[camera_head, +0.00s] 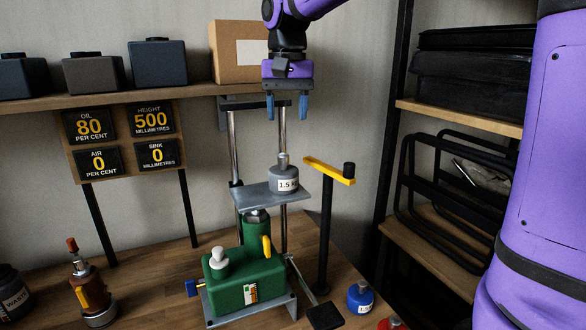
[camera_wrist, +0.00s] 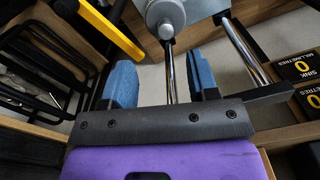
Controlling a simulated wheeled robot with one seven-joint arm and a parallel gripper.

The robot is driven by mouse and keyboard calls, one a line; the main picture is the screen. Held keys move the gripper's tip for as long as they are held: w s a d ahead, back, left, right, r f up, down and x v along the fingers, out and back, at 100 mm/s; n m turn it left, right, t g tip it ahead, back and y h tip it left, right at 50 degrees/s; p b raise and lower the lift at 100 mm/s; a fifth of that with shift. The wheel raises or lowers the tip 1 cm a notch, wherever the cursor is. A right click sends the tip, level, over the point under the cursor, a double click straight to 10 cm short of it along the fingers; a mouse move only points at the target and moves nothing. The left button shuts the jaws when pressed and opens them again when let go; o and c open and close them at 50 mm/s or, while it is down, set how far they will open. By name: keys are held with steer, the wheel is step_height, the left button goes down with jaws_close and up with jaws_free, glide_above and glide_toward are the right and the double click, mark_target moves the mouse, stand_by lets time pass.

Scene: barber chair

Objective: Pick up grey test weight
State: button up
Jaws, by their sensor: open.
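The grey test weight (camera_head: 284,178) is a squat cylinder with a knob on top and a white label reading 1.5. It stands upright on the grey platform plate (camera_head: 258,196) of the green lift (camera_head: 245,280). In the wrist view the weight (camera_wrist: 165,14) is at the top centre, beyond the fingertips, partly cut off by the frame. My gripper (camera_head: 287,106) is open and empty, its blue fingers pointing down above the weight with a clear gap. In the wrist view its two fingers (camera_wrist: 163,80) are spread apart, with a chrome post showing between them.
A yellow arm (camera_head: 329,171) on a black post stands right of the weight. Chrome guide posts (camera_head: 234,145) rise behind the platform. A shelf with a cardboard box (camera_head: 238,52) lies behind. A blue weight (camera_head: 360,298) and an oil can (camera_head: 90,290) stand on the bench.

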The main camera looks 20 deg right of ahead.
mark_target(283, 155)
steer(key=shift+w+f, duration=0.1)
steer(key=shift+w, duration=0.4)
steer(key=shift+w+f, duration=0.1)
steer(key=shift+f, duration=0.2)
step_height(283, 155, down, 5)
steer(key=shift+r, duration=0.1)
steer(key=shift+w+a+f, duration=0.15)
steer(key=shift+f, duration=2.45)
steer(key=shift+c, duration=0.2)
jaws_close()
steer(key=shift+r, duration=0.1)
